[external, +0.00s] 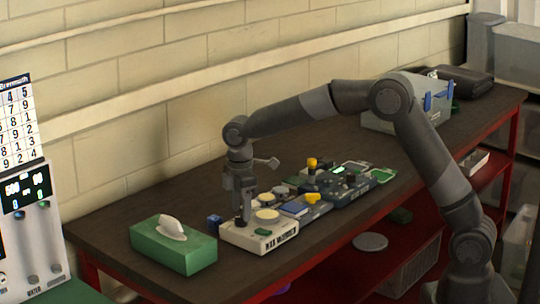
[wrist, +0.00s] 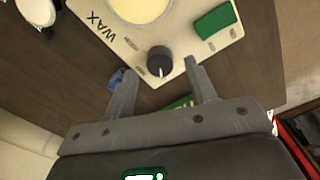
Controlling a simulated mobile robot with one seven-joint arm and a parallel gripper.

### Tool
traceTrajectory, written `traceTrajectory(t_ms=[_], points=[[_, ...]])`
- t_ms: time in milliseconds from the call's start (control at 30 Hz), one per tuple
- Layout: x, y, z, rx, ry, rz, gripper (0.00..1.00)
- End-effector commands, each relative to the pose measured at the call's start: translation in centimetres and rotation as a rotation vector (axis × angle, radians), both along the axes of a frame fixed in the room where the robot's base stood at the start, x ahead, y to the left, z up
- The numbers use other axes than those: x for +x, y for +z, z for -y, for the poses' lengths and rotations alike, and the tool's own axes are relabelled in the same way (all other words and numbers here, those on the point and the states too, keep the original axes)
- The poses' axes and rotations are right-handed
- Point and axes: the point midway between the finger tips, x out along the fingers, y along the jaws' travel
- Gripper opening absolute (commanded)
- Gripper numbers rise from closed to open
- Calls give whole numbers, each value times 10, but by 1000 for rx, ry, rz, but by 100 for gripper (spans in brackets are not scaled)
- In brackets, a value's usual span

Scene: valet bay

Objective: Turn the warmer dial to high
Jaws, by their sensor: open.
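The wax warmer (external: 258,241) is a cream box with a round cream-yellow pot and a green patch, near the front left of the bench. In the wrist view its panel (wrist: 185,42) reads WAX. The warmer dial (wrist: 159,58) is a dark round knob with a pale pointer mark facing down toward my gripper. The small labels around it are too blurred to read. My gripper (wrist: 154,66) is open, with its fingers on either side of the dial and a gap visible on each side. In the external view my gripper (external: 243,213) points down over the warmer's left end.
A green tissue box (external: 172,246) stands left of the warmer, with a small blue object (external: 214,222) between. Several items, including a blue box (external: 293,209) and yellow knobs (external: 312,162), crowd the right side. A grey bin (external: 391,119) stands farther back.

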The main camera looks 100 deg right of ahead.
Motion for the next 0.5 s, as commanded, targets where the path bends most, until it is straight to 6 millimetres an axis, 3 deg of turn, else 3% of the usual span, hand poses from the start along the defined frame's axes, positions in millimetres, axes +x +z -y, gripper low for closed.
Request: traceTrajectory(t_ms=[200,500], points=[[0,-18,0,-1,0,1,51],[0,-19,0,-1,0,1,51]])
